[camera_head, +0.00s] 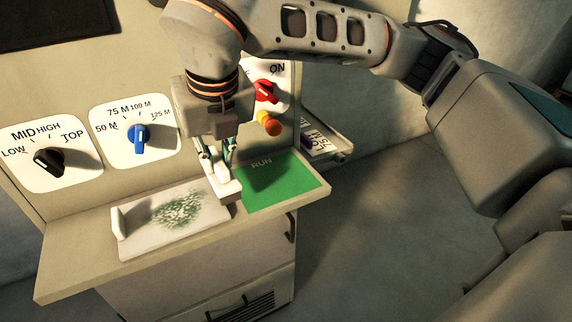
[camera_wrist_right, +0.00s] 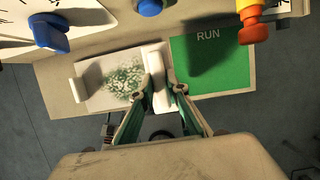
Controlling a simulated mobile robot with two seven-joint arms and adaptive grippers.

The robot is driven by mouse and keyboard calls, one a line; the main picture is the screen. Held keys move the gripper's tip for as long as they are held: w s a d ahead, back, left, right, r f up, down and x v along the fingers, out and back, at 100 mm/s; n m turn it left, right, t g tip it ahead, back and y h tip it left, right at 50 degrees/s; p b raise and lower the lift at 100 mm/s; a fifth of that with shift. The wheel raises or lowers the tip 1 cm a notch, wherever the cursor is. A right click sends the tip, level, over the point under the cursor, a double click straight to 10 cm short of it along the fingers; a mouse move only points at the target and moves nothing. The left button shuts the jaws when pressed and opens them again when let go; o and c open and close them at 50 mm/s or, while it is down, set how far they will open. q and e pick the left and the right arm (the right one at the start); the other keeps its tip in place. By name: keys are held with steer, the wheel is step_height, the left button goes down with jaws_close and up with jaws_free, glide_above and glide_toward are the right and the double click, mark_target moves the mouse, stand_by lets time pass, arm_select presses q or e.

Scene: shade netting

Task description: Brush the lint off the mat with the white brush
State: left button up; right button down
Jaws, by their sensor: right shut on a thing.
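The white brush (camera_head: 222,181) is in my right gripper (camera_head: 217,166), which is shut on it. In the right wrist view the brush (camera_wrist_right: 156,72) stands between the fingertips (camera_wrist_right: 160,84). The brush is at the right edge of the pale mat (camera_head: 140,243), beside the green panel; I cannot tell whether it touches the mat. Green speckled lint (camera_head: 177,209) is spread over the middle and right part of the mat. It also shows in the right wrist view (camera_wrist_right: 122,82), left of the brush. My left gripper is not in view.
A green RUN panel (camera_head: 284,183) lies right of the mat on the shelf (camera_head: 75,272). Behind stand a black knob (camera_head: 48,162), a blue knob (camera_head: 138,138), a red switch (camera_head: 265,91) and an orange knob (camera_head: 269,123). A white upright piece (camera_head: 118,223) stands at the mat's left end.

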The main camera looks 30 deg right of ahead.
steer(key=a, duration=0.2)
steer(key=w+a, duration=0.1)
steer(key=shift+f+b, duration=0.4)
steer(key=shift+a+f+b, duration=0.1)
steer(key=shift+f+b, duration=0.4)
steer(key=shift+f, duration=0.25)
steer(key=shift+f+b, duration=0.35)
steer(key=shift+f, duration=0.05)
steer(key=shift+a, duration=0.1)
steer(key=shift+a+r, duration=0.1)
steer(key=shift+a, duration=1.25)
steer(key=shift+a, duration=0.15)
